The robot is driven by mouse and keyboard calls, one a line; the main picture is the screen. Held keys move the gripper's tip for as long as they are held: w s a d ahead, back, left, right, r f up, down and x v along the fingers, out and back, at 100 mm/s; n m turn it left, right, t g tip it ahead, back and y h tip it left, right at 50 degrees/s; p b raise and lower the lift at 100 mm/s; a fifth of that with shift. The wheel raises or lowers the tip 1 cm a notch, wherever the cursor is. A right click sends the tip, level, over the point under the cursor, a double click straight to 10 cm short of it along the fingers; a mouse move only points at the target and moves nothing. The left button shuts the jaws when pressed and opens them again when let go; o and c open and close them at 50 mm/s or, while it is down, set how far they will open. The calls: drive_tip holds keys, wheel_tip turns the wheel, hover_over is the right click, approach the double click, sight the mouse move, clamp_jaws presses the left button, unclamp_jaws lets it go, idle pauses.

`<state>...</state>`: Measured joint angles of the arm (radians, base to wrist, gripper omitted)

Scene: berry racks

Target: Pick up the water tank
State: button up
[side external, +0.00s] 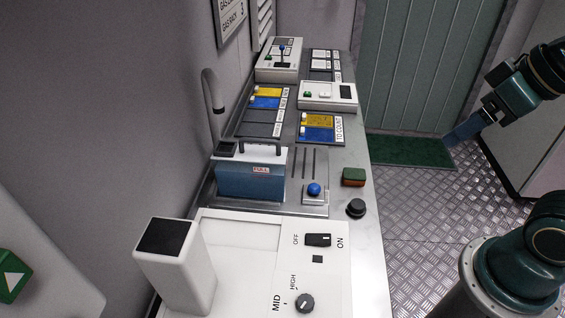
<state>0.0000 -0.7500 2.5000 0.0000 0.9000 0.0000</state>
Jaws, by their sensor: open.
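The water tank (250,182) is a blue box with a pale top, a dark carrying handle and a small "FULL" label. It stands upright on the metal counter, at the left of the side external view, below a curved grey tap. My gripper (459,136) is at the right of the view, over the floor and well apart from the tank. Its fingers point left and down, and nothing shows between them. The gap between the fingertips is hard to make out at this angle.
A blue-knobbed lever (314,190) stands just right of the tank. A green and red block (353,177) and a black knob (356,208) sit near the counter's right edge. A white machine (235,234) is in front. The grey tap (212,92) rises behind the tank.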

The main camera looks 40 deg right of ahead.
drive_tip(key=shift+w, duration=0.1)
drive_tip(key=n+g+y, duration=0.2)
drive_tip(key=n+y, duration=0.1)
drive_tip(key=n, duration=0.6)
hover_over(257, 139)
drive_tip(key=s+d, duration=0.3)
wheel_tip(257, 139, down, 5)
drive_tip(key=shift+w+a+f, duration=0.1)
drive_tip(key=shift+w+f, duration=0.05)
drive_tip(key=shift+f, duration=0.05)
drive_tip(key=shift+x, duration=4.3)
drive_tip(key=shift+f, duration=0.15)
